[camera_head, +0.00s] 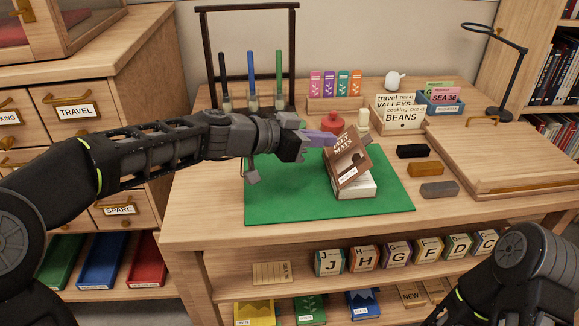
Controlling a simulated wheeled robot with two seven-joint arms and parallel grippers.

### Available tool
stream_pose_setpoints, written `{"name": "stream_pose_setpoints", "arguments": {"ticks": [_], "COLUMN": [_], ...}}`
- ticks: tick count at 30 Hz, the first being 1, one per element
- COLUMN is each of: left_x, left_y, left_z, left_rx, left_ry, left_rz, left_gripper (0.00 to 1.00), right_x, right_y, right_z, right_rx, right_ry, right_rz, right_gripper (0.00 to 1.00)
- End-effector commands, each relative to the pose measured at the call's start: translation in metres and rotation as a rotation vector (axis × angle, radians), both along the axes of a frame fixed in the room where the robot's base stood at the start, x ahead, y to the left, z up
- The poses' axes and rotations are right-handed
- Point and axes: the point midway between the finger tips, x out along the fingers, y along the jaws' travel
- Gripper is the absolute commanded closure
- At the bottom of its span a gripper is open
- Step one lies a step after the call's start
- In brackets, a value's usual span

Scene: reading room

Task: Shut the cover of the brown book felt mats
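The brown book Felt Mats (347,160) is on the green mat (278,200). Its brown cover, with pale lettering and a small picture, stands tilted up over the white page block (354,188), so the book is partly open. My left gripper (318,139) is just left of the cover's upper edge, above the mat's back part. A purple shape shows at its tip; I cannot tell if it is a finger or a thing behind. Its finger gap is not clear. My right arm shows at the bottom right, its gripper out of view.
Behind the book are a red round pot (332,122) and a wooden card box (398,125). Black, orange-brown and grey blocks (438,189) lie right of the mat. A slanted wooden board (510,160) fills the right side. The mat's left and front are clear.

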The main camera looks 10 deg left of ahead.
Motion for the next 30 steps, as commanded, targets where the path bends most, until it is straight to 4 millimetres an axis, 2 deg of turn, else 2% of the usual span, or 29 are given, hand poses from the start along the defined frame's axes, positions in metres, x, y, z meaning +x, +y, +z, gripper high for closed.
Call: {"name": "stream_pose_setpoints", "arguments": {"ticks": [12, 30], "left_x": [0.005, 0.005], "left_y": [-0.019, -0.02], "left_z": [-0.002, -0.001], "left_rx": [0.001, 0.0], "left_ry": [-0.001, 0.0], "left_rz": [0.0, 0.0], "left_gripper": [1.0, 1.0], "right_x": [0.0, 0.0], "right_y": [0.0, 0.0], "right_z": [-0.006, -0.005], "right_rx": [0.0, 0.0], "right_ry": [0.0, 0.0], "right_rz": [0.0, 0.0], "right_gripper": [0.64, 0.64]}}
